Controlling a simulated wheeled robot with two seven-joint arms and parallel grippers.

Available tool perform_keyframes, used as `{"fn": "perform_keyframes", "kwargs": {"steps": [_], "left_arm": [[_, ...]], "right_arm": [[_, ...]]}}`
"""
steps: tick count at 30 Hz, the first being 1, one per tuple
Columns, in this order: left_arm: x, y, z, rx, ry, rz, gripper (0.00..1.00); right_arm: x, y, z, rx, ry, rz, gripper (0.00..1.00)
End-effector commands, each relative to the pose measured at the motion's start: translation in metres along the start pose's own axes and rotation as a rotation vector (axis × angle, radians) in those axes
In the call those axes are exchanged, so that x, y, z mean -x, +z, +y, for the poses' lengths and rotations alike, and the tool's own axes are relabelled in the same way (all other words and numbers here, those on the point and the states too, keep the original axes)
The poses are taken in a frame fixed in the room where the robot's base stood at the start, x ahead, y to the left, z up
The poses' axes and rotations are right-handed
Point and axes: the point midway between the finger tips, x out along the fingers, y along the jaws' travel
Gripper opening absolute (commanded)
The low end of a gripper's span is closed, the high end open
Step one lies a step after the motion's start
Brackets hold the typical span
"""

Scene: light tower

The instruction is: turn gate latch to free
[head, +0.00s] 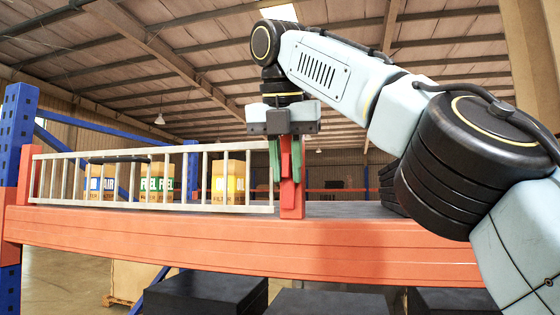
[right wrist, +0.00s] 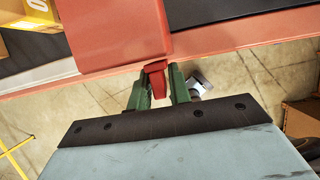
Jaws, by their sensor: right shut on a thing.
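The gate (head: 150,207) is a pale barred railing standing closed along the shelf's front, with a dark handle bar (head: 118,159) on its top rail. At its right end is a red post (head: 291,205). My right gripper (head: 286,165) points down at this post, its green fingers shut on the red latch (head: 286,150). In the right wrist view the red latch (right wrist: 155,72) sits between the two green fingers (right wrist: 160,85), in front of a broad red surface. The fingers cover part of the latch, so its exact angle is unclear. My left gripper is not in view.
Behind the gate stand yellow-orange filter boxes (head: 228,180) and a green-labelled fuel box (head: 156,184). The orange shelf beam (head: 240,245) runs across the front. A blue upright (head: 17,130) stands at left. Dark boxes (head: 205,295) lie below the beam.

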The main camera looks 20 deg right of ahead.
Motion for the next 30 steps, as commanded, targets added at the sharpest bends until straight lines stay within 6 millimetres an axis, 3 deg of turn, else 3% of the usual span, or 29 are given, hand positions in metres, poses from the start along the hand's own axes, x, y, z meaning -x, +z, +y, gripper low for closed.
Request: {"fn": "perform_keyframes", "kwargs": {"steps": [23, 24, 27, 30], "left_arm": [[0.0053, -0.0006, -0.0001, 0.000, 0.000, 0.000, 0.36], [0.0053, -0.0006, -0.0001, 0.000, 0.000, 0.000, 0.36], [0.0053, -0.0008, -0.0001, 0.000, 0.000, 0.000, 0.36], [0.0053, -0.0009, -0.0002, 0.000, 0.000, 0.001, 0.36]], "right_arm": [[-0.0012, 0.0012, -0.0054, 0.012, -0.057, -0.001, 0.00], [-0.0012, 0.0012, -0.0054, 0.012, -0.058, -0.001, 0.22], [-0.0012, 0.0012, -0.0053, 0.012, -0.057, -0.001, 0.33], [-0.0010, 0.0012, -0.0052, 0.012, -0.056, -0.001, 0.33]]}}
